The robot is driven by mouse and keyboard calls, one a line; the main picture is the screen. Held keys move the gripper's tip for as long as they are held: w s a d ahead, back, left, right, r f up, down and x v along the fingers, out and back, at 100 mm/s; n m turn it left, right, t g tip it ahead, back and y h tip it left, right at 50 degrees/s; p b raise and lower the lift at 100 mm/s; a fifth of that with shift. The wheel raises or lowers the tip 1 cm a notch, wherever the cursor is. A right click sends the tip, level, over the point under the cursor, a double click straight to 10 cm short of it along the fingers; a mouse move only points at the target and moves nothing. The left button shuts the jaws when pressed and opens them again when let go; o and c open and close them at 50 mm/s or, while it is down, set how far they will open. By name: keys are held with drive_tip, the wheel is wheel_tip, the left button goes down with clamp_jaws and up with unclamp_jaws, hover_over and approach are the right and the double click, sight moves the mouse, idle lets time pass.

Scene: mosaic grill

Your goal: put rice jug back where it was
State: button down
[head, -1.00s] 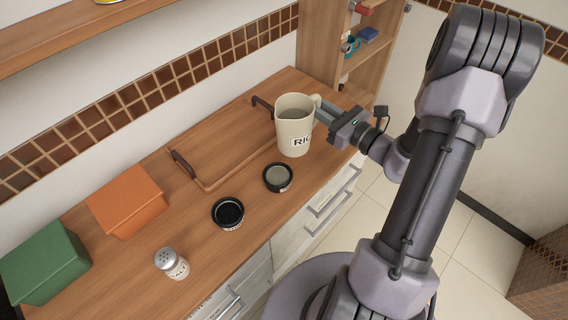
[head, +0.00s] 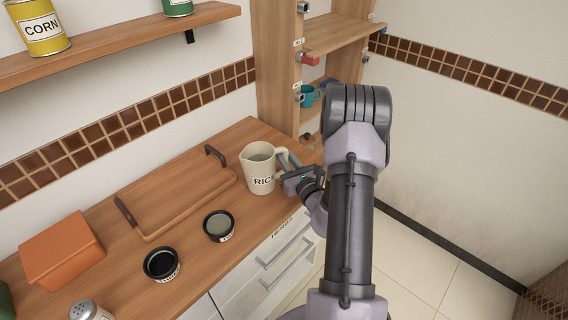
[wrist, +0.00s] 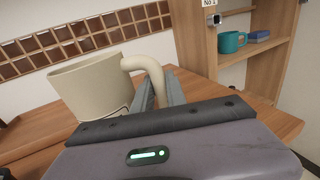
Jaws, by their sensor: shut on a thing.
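The rice jug (head: 258,172) is cream, with a dark-edged label on its front and a handle on its right side. It is upright at the right end of the wooden counter; I cannot tell whether its base touches the counter. My gripper (head: 288,165) comes from the right and is shut on the jug's handle. In the wrist view the jug (wrist: 92,88) stands left of my fingers (wrist: 160,92), with its handle between them. The inside of the jug is mostly hidden there.
A wooden tray (head: 150,236) with dark handles lies left of the jug. Two small dark bowls (head: 219,239) (head: 161,278), a shaker (head: 85,311) and an orange box (head: 50,262) stand on the counter (head: 200,295). A shelf unit (head: 276,60) with a teal mug (head: 309,97) rises behind.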

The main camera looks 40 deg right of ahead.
drive_tip(key=shift+r, duration=0.1)
drive_tip(key=c, duration=1.7)
unclamp_jaws()
drive_tip(key=shift+f, duration=0.25)
drive_tip(key=shift+c, duration=0.2)
drive_tip(key=o, duration=0.4)
drive_tip(key=shift+r, duration=0.2)
